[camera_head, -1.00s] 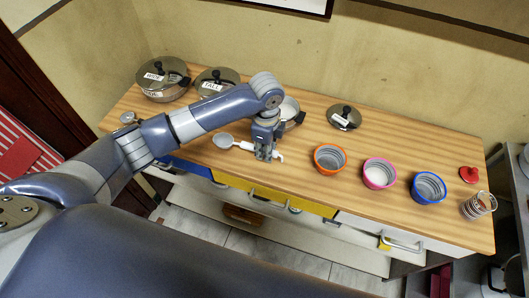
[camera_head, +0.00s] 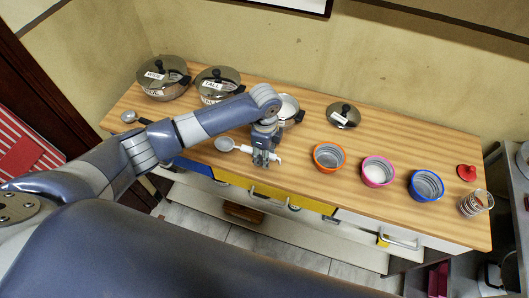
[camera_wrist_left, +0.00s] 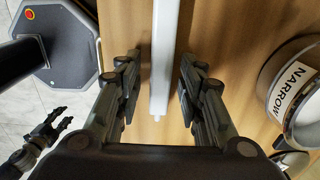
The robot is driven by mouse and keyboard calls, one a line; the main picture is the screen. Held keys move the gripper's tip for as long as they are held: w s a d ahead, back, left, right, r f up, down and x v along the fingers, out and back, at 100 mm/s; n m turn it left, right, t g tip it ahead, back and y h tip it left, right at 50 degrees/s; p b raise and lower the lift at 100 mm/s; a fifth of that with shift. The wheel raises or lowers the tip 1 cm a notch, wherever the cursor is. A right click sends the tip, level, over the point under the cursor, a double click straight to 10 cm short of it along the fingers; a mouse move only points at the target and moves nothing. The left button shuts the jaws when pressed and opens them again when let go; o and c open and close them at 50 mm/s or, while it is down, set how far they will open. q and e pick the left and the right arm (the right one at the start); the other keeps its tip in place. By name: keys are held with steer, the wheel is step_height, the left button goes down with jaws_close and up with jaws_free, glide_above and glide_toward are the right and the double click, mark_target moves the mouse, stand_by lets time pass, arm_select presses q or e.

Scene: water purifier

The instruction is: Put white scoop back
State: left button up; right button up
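The white scoop (camera_head: 225,144) lies on the wooden counter, its round bowl to the left and its handle pointing right. My left gripper (camera_head: 262,161) is low over the handle, pointing down. In the left wrist view the white handle (camera_wrist_left: 164,70) runs between the two fingers of my left gripper (camera_wrist_left: 158,90). Gaps show on both sides, so the gripper is open around it and not clamped. The scoop's bowl is outside the wrist view. My right gripper (camera_wrist_left: 48,136) shows small and dark at the left of the wrist view, with its fingers apart and nothing in it.
Lidded pots marked WIDE (camera_head: 162,84) and TALL (camera_head: 212,88) stand at the back left. An uncovered pot (camera_head: 288,108) stands behind my gripper, with a loose lid (camera_head: 344,116) right of it. Orange (camera_head: 329,157), pink (camera_head: 377,171) and blue (camera_head: 427,186) bowls stand along the right.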

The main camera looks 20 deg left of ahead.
arm_select(q)
step_height(320, 180, up, 12)
steer(key=b, duration=0.1)
steer(key=shift+r, duration=0.15)
stand_by(0.4)
stand_by(0.3)
